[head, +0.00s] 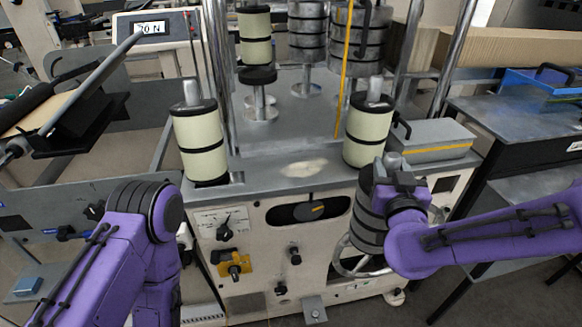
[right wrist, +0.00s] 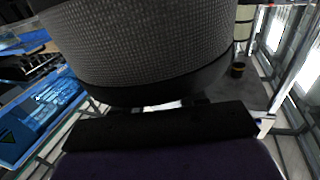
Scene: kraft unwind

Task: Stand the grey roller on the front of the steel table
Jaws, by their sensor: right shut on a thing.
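The grey roller (head: 368,222), with dark bands, hangs in my right gripper (head: 396,176) in front of the machine, near the right end of the steel table (head: 262,172). It looks roughly upright. In the right wrist view the roller's grey textured side (right wrist: 150,45) and dark lower band fill the upper middle. My right gripper is shut on it. My left arm shows at lower left, but its gripper is not in view.
Two cream rollers stand along the table front, one left (head: 200,145) and one right (head: 366,142), with a bare patch between them. More rollers (head: 306,35) stand behind. A grey box with a yellow stripe (head: 432,140) is at right. A handwheel (head: 345,258) is below.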

